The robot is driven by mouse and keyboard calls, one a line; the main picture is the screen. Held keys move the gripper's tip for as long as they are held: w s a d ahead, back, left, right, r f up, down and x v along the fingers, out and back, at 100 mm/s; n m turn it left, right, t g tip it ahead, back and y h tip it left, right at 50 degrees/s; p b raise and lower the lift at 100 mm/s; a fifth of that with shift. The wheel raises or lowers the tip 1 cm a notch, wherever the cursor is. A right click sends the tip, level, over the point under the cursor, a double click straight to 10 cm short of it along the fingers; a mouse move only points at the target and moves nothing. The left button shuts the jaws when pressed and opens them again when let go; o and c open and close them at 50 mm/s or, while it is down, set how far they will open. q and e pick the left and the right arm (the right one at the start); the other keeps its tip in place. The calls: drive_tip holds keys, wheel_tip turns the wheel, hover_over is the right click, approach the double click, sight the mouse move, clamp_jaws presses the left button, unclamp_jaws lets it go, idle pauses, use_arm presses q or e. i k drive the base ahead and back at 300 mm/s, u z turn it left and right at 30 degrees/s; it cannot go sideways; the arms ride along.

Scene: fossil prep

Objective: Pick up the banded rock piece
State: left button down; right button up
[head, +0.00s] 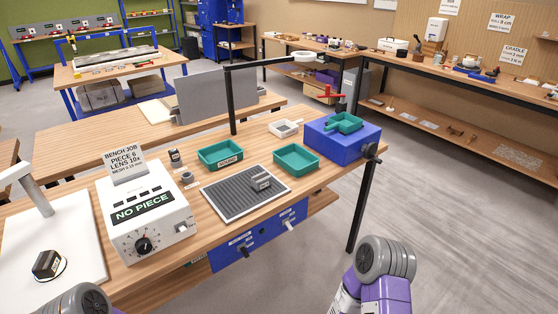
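A small grey piece with pale stripes (262,183) lies on the ribbed dark mat (225,204) on the workbench; it looks like the banded rock piece, but it is too small to be sure. A dark, blocky piece with a pale band (48,264) sits on the white board (85,245) at the far left. A small dark piece (175,157) stands behind the white machine. Only rounded grey and purple parts of my two arms show at the bottom edge. Neither gripper's fingers are in view.
A white machine (146,220) reading "NO PIECE" stands left of the mat. Teal trays (222,155) (296,159) lie behind it, with a blue box (342,142) at the right end. A black lamp post (230,105) rises at the back. Clear floor lies right.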

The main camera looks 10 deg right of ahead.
sight(46, 264)
drive_tip(key=k, duration=0.4)
drive_tip(key=u, duration=0.55)
drive_tip(key=i, duration=0.3)
drive_tip(key=u, duration=0.7)
drive_tip(key=k, duration=0.45)
drive_tip(key=u, duration=0.85)
drive_tip(key=i, duration=0.85)
drive_tip(key=z, duration=0.2)
